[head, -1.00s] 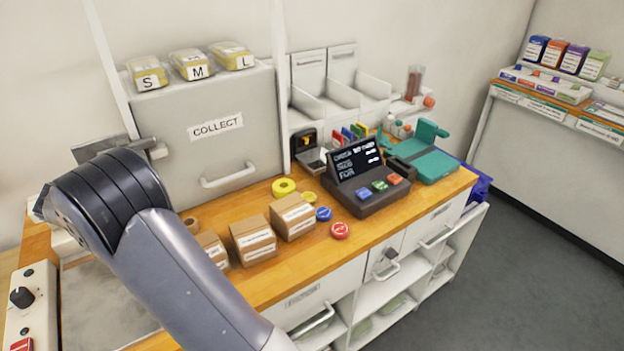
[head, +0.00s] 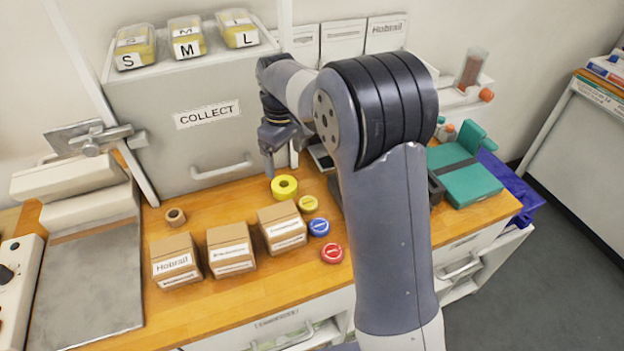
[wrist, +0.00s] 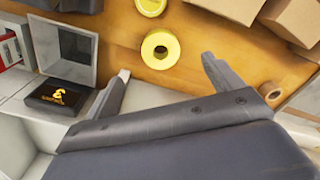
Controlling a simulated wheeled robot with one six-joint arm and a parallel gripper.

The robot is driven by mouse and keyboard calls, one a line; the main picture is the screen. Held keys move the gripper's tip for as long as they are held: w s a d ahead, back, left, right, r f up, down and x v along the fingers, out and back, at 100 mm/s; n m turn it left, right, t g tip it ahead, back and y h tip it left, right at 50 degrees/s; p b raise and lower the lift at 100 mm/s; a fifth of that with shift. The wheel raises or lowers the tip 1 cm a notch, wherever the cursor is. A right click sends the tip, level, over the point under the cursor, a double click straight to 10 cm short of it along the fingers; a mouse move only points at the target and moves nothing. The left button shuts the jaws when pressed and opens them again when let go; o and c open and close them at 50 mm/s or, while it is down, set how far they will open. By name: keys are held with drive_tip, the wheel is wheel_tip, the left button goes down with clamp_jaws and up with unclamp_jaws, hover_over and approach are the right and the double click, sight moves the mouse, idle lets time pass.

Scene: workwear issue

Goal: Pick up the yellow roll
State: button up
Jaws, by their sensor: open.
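The yellow roll (head: 284,187) lies flat on the wooden counter, behind the right-hand cardboard box. It also shows in the wrist view (wrist: 147,49), with its hollow core facing up. My gripper (head: 284,158) is above and just behind the roll in the head view. In the wrist view my gripper's fingers (wrist: 165,66) are spread apart with nothing between them. The roll lies beyond the fingertips there, slightly left of the middle of the gap. A smaller yellow round item (head: 308,203) lies just to the right of the roll.
Three cardboard boxes (head: 229,250) stand in front of the roll. A blue disc (head: 319,227) and a red disc (head: 332,253) lie to the right. A brown roll (head: 176,217) is at the left. The grey COLLECT cabinet (head: 180,140) rises behind. My arm hides part of the counter.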

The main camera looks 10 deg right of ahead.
hover_over(287, 183)
drive_tip(key=s, duration=0.2)
drive_tip(key=f, duration=0.4)
drive_tip(key=shift+a+f, duration=0.1)
drive_tip(key=shift+a, duration=0.15)
drive_tip(key=shift+w+d+f+p, duration=0.1)
drive_tip(key=shift+f+p, duration=0.4)
drive_tip(key=shift+f, duration=1)
drive_tip(key=shift+d+f+p, duration=0.1)
drive_tip(key=shift+f+p, duration=0.35)
drive_tip(key=shift+f, duration=1.05)
drive_tip(key=shift+c, duration=0.2)
drive_tip(key=c, duration=1)
